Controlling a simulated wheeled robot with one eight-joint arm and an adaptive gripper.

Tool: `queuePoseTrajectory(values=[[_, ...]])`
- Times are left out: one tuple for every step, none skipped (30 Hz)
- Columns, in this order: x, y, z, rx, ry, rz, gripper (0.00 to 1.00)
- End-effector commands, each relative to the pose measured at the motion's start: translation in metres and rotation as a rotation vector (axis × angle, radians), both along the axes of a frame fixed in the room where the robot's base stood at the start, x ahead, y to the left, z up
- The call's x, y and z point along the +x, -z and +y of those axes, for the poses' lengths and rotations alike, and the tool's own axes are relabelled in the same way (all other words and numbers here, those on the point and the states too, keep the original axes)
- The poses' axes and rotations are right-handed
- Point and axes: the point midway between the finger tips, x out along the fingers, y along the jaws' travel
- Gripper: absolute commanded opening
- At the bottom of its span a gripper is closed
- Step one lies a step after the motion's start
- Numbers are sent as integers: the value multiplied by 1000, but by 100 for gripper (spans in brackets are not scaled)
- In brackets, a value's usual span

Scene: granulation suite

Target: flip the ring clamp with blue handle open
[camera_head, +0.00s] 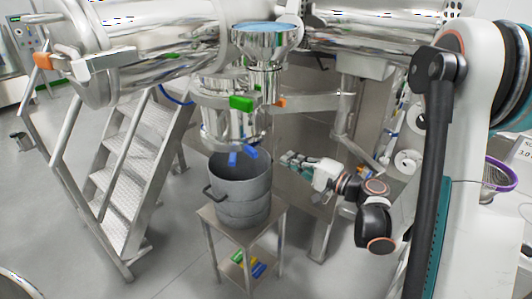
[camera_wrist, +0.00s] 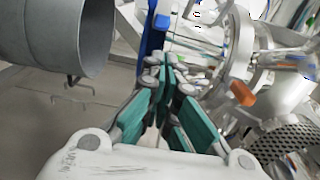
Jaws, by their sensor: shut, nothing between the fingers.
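The blue handle (camera_head: 249,153) of the ring clamp shows in the head view at the lower end of the steel vessel outlet, just above the grey bucket. It also shows in the wrist view as an upright blue bar (camera_wrist: 150,38) just beyond my fingertips. The clamp's ring is hard to make out, and I cannot tell whether the clamp is open.
The grey bucket (camera_head: 240,190) stands on a small steel table (camera_head: 270,222) below the outlet. Above are a green handle (camera_head: 241,103) and an orange handle (camera_head: 280,102). Steel stairs (camera_head: 125,170) stand at the left. Open floor lies in front.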

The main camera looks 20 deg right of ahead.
Motion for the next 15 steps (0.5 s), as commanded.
queuePoseTrajectory(values=[[1,1,-2,8,3,-4,0],[2,2,-3,11,4,-6,0],[3,2,-2,13,4,-7,0],[5,2,-1,14,4,-7,0],[7,2,1,14,4,-7,0],[11,2,4,13,3,-7,0],[14,2,7,13,2,-7,0],[18,2,10,13,1,-7,0],[23,2,14,13,1,-7,0],[28,2,17,13,1,-6,0],[32,2,20,13,1,-6,0],[38,3,24,13,1,-6,0],[42,2,27,13,1,-6,0],[47,3,31,13,1,-6,0],[52,3,34,12,2,-6,0]])
